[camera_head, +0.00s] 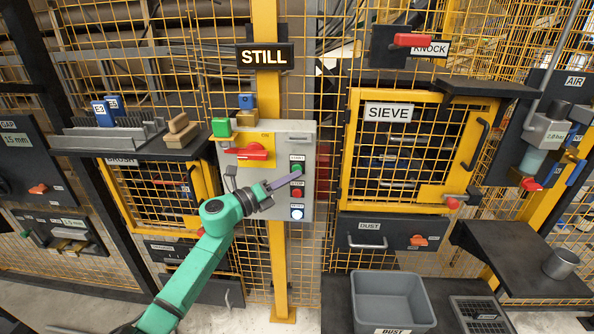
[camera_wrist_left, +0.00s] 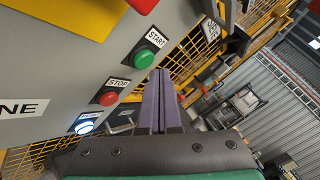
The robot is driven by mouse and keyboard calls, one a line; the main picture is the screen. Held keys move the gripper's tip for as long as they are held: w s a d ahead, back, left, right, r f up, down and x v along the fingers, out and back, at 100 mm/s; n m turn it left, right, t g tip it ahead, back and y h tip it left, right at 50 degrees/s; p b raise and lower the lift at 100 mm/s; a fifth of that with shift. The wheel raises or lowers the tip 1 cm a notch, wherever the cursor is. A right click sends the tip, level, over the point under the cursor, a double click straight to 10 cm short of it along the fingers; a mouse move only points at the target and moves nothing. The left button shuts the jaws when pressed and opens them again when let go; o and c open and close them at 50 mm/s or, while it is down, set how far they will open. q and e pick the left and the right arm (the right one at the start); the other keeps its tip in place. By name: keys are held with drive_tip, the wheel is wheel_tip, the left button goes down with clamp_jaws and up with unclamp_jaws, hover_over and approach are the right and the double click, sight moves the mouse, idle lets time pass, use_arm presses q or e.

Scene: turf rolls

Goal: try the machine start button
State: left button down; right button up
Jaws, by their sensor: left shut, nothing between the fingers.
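The green START button (camera_head: 297,169) is on the grey control panel (camera_head: 301,211), above the red STOP button (camera_head: 297,192) and a lit white button (camera_head: 297,213). My left gripper (camera_head: 301,171) is shut and empty, its thin purple fingers reaching right to the START button. In the left wrist view the START button (camera_wrist_left: 144,59) lies just left of the left gripper's fingertips (camera_wrist_left: 160,73). I cannot tell whether they touch it. The STOP button (camera_wrist_left: 108,98) and the lit button (camera_wrist_left: 85,128) show lower left there. My right gripper is not in view.
A sign reading STILL (camera_head: 264,57) hangs above the panel. A red handle (camera_head: 247,152) sits on the panel's left, below a green block (camera_head: 222,127). The yellow-framed SIEVE door (camera_head: 398,202) is to the right. A grey bin (camera_head: 392,296) stands below it.

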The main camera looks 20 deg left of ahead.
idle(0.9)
use_arm(q)
drive_tip(key=shift+w+a+b, duration=0.15)
drive_tip(key=shift+w+b, duration=0.2)
drive_tip(key=shift+w, duration=0.1)
drive_tip(key=shift+w+a+b, duration=0.15)
drive_tip(key=shift+w+b, duration=0.2)
idle(0.5)
drive_tip(key=shift+s, duration=0.1)
drive_tip(key=shift+s+d+p, duration=0.3)
drive_tip(key=shift+s, duration=0.4)
